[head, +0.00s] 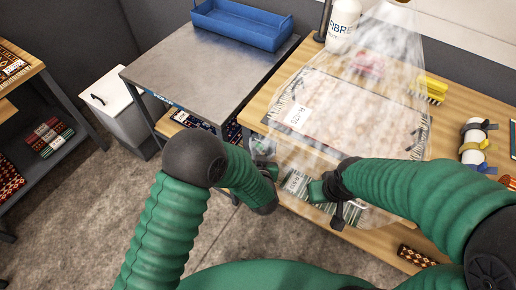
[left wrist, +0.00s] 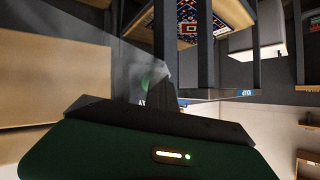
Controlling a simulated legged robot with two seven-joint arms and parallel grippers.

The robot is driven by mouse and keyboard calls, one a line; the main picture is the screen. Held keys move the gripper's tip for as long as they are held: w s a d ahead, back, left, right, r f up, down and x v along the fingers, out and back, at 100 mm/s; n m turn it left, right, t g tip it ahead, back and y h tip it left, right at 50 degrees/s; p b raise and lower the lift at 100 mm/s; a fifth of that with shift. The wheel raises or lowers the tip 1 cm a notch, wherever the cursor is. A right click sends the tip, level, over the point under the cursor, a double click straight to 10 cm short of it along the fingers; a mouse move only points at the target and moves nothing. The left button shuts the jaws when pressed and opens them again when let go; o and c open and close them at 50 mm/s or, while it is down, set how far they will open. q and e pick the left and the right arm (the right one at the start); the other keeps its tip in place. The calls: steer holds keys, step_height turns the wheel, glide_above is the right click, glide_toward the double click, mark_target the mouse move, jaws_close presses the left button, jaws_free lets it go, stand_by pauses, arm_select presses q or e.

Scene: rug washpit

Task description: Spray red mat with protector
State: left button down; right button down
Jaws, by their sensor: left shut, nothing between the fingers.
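A pale, pinkish-beige mat (head: 335,108) with dark fringed ends and a white label lies flat on the wooden table. A whitish see-through veil spreads over it from the top; I cannot tell whether it is mist or film. A white bottle (head: 343,22) marked "FIBRE" stands at the table's back left. No plainly red mat shows; a blurred pink-red thing (head: 368,65) sits behind the veil. My left gripper (head: 266,166) is shut and empty by the table's front left edge. My right gripper (head: 328,192) is at the front edge, its fingers unclear.
A green-striped piece (head: 297,184) with a label lies at the front edge. A yellow block-like thing (head: 431,88) and a strapped white roll (head: 472,140) are at the right. A steel table (head: 205,75) with a blue tray (head: 243,35) stands left, mostly bare.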

arm_select(q)
steer(key=shift+s, duration=0.1)
stand_by(0.6)
steer(key=shift+s+a, duration=0.55)
steer(key=shift+s, duration=0.15)
steer(key=s+a, duration=0.1)
steer(key=s, duration=0.1)
steer(key=s+a+p, duration=0.1)
steer(key=s+a, duration=0.1)
stand_by(0.4)
